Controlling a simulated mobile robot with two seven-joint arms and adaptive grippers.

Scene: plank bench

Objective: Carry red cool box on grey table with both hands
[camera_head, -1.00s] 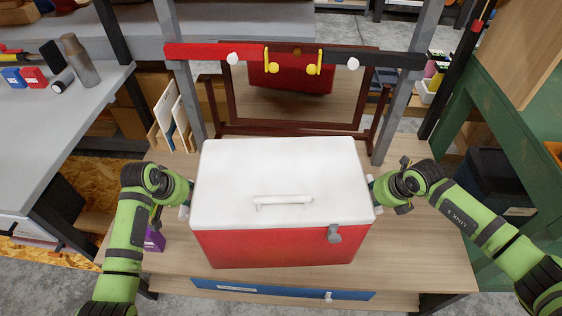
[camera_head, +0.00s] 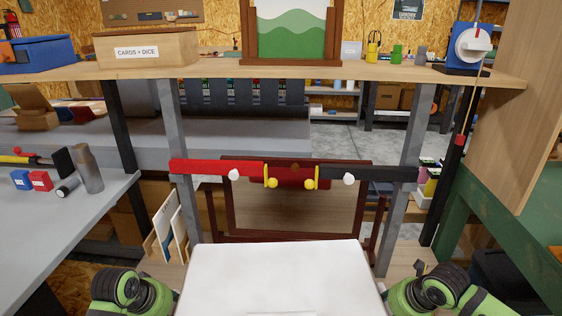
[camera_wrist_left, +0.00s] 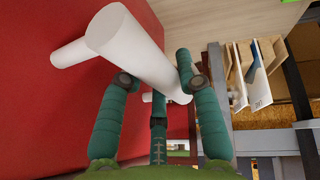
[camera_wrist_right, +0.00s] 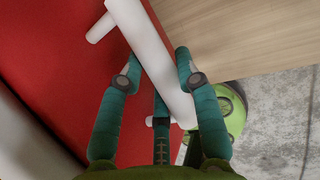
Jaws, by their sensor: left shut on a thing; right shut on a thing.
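The red cool box shows its white lid (camera_head: 275,275) at the bottom centre of the head view; its front is cut off. Its red side (camera_wrist_left: 60,110) fills the left of the left wrist view, and the right wrist view also shows a red side (camera_wrist_right: 60,60). My left gripper (camera_wrist_left: 153,68) is shut around a white side handle (camera_wrist_left: 118,32). My right gripper (camera_wrist_right: 157,60) is shut around the opposite white handle (camera_wrist_right: 138,28). Whether the box touches the bench is unclear. The grey table (camera_head: 40,235) is at left in the head view.
Grey posts (camera_head: 406,180), a red-and-black crossbar (camera_head: 215,168) and a dark wooden frame (camera_head: 230,215) stand behind the box. A bottle (camera_head: 88,170) and small boxes sit on the grey table. A green bench (camera_head: 500,215) stands at right.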

